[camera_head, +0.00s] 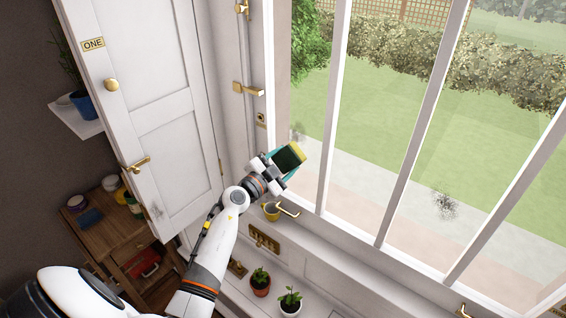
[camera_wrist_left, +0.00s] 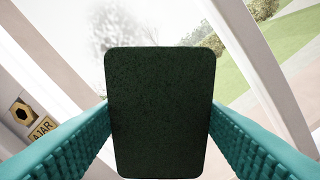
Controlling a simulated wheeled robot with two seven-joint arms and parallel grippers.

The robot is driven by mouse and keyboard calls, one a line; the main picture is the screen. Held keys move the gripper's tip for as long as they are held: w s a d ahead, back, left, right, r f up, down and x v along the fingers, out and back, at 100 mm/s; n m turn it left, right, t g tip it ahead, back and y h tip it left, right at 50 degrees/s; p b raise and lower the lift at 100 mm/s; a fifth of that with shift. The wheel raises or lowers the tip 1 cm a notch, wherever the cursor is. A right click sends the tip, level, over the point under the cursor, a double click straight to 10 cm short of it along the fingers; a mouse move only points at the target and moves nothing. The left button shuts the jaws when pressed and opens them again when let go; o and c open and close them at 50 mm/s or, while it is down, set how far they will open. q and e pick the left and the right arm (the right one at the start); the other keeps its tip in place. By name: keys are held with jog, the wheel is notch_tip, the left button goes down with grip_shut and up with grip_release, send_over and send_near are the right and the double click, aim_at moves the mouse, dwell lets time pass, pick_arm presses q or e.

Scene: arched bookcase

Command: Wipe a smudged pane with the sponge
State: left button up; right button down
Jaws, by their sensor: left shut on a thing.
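My left gripper (camera_head: 283,165) is shut on the sponge (camera_head: 289,157), whose dark green face and yellow side show in the head view. In the left wrist view the sponge (camera_wrist_left: 160,112) fills the space between the teal fingers. It is in front of the leftmost window pane (camera_head: 305,95); I cannot tell whether it touches the glass. A grey smudge shows just above the sponge in the head view (camera_head: 298,134), and a grey smudge (camera_wrist_left: 122,28) shows beyond it in the wrist view. Another dark smudge (camera_head: 445,205) is on a pane farther right. My right gripper is not in view.
White bars (camera_head: 410,130) divide the window. Potted plants (camera_head: 260,283) stand below. A white door (camera_head: 165,120) and wooden cabinet (camera_head: 105,235) are left. An "AJAR" sign (camera_wrist_left: 42,128) shows in the wrist view.

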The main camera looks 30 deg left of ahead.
pick_arm(q)
jog(key=shift+w+d, duration=0.1)
jog(key=shift+w, duration=0.65)
jog(key=shift+r, duration=0.1)
